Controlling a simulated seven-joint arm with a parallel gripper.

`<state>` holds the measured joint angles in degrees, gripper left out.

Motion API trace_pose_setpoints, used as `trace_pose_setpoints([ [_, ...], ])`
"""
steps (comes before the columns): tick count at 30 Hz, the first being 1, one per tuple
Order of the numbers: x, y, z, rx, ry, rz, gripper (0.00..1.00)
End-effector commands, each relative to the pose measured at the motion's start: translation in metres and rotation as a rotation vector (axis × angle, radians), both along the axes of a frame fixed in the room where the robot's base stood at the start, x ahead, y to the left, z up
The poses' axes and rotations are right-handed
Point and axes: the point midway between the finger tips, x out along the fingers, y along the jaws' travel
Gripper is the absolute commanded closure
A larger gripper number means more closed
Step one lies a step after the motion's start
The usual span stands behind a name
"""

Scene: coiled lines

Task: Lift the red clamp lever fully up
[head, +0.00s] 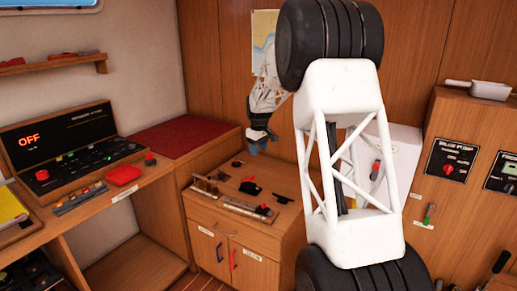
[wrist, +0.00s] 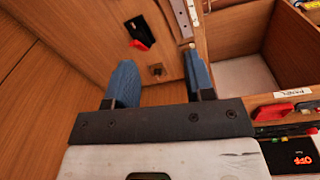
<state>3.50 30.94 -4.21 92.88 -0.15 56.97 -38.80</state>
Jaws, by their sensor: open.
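On the wooden cabinet top in the head view is a black fitting with a red part (head: 250,187). A black fitting with a red end also shows in the wrist view (wrist: 140,32), beyond the fingers. I cannot tell for sure that this is the red clamp lever, as a red-tipped piece (head: 263,210) also sits on the track near the cabinet's front edge. My gripper (head: 256,147) is above the back of the cabinet top, apart from these fittings. In the wrist view its two blue fingers (wrist: 160,88) are wide apart with nothing between them.
A small fitting (wrist: 157,71) stands on the wood beyond the gap between my fingers. A metal track (wrist: 181,18) passes behind the right finger. A desk with a panel reading OFF (head: 60,145) is at left. A white box (head: 395,160) stands right of the cabinet.

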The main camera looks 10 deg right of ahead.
Motion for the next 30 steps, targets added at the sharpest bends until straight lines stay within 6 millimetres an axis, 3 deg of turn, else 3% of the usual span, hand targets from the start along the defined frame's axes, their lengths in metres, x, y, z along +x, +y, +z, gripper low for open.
trace_pose_setpoints([
  [19,0.002,0.000,-0.001,0.000,0.000,0.001,0.51],
  [25,0.020,-0.002,-0.016,-0.001,0.007,0.020,0.51],
  [30,0.048,-0.004,-0.038,-0.001,0.015,0.050,0.51],
])
